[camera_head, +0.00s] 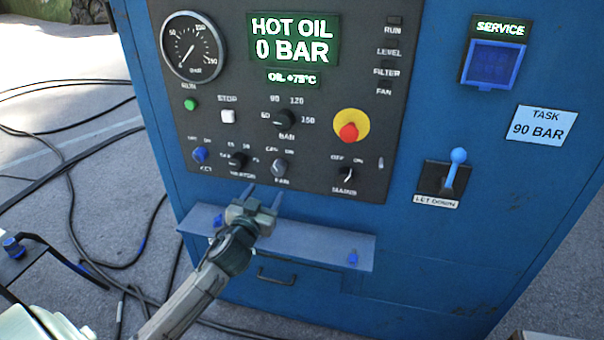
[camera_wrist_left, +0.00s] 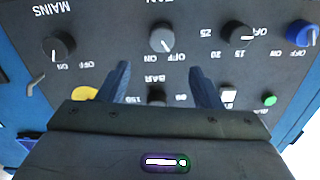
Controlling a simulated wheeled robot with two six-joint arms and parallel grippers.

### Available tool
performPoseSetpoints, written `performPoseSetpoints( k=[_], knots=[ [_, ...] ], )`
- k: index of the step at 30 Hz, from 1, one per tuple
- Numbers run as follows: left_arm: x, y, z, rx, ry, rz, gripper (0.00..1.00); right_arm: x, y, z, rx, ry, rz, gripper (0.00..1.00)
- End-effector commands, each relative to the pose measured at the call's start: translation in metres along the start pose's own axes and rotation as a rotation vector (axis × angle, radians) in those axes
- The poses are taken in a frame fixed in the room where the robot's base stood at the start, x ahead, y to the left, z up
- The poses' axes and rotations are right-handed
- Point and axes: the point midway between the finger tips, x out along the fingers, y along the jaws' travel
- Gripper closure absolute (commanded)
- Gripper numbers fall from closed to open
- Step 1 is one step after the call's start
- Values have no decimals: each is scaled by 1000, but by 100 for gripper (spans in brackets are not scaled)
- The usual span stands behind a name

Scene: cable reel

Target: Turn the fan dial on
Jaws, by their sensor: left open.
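The fan dial (camera_head: 280,167) is a small dark round knob in the lower row of the panel, with OFF and ON printed above it. It also shows upside down in the left wrist view (camera_wrist_left: 163,38), its white mark leaning to the OFF side. My left gripper (camera_head: 264,194) is open and empty, just below the dial in the head view. In the wrist view its two fingers (camera_wrist_left: 160,80) point at the panel on either side of the dial's line, apart from it. My right gripper is not in view.
Close to the fan dial are the heater-row knob (camera_head: 238,159) on the left and the mains switch (camera_head: 347,174) on the right. A red emergency button (camera_head: 348,131) sits above right. A shelf (camera_head: 320,246) juts out below the panel. Black cables (camera_head: 70,200) lie on the floor.

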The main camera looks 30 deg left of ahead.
Motion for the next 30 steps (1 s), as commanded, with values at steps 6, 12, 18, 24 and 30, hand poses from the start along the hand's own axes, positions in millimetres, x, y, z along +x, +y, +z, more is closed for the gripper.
performPoseSetpoints(
  k=[6,12,18,24,30],
  knots=[
    [34,-1,-4,-3,-2,-2,41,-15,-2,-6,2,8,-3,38],
    [72,0,-3,-1,-3,-1,41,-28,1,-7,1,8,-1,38],
    [96,0,0,0,-3,-1,41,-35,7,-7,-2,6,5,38],
    [104,0,2,0,-3,1,41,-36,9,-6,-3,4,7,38],
    [104,0,2,0,-3,1,41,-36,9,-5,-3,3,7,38]
  ],
)
